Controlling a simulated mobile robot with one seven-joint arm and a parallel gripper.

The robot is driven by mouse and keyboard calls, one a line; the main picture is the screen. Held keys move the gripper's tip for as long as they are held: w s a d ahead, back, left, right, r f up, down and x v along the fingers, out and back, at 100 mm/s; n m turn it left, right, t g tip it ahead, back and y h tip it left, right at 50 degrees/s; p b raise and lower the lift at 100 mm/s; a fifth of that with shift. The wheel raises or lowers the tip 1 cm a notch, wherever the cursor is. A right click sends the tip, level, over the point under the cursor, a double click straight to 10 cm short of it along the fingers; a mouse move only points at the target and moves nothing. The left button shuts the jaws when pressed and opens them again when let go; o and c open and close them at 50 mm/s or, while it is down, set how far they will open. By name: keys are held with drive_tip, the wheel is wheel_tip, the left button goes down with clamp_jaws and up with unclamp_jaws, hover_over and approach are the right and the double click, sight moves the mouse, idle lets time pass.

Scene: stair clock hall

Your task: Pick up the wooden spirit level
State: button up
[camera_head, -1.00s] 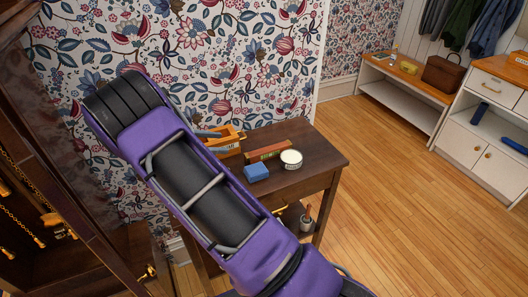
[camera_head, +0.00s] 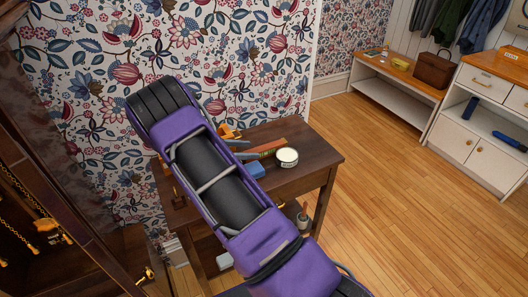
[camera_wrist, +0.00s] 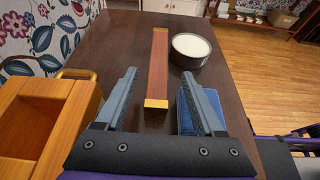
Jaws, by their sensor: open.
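The wooden spirit level (camera_wrist: 159,62) is a long reddish bar with brass ends. It lies on the dark wooden table (camera_wrist: 112,50), and its near end sits between and just ahead of my fingertips in the wrist view. In the head view the level (camera_head: 268,147) is partly hidden behind my arm. My gripper (camera_wrist: 158,95) is open and empty, with one finger on each side of the level's line.
A round tin with a pale top (camera_wrist: 190,48) stands close to the right of the level. A blue block (camera_wrist: 205,110) lies by the right finger. A wooden tool box (camera_wrist: 45,115) is at the left. The wallpapered wall (camera_head: 230,60) is behind the table.

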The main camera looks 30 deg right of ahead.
sight(259, 149)
drive_tip(key=x, duration=0.5)
drive_tip(key=shift+w+d, duration=0.1)
drive_tip(key=shift+w, duration=0.05)
drive_tip(key=shift+r, duration=0.1)
clamp_jaws()
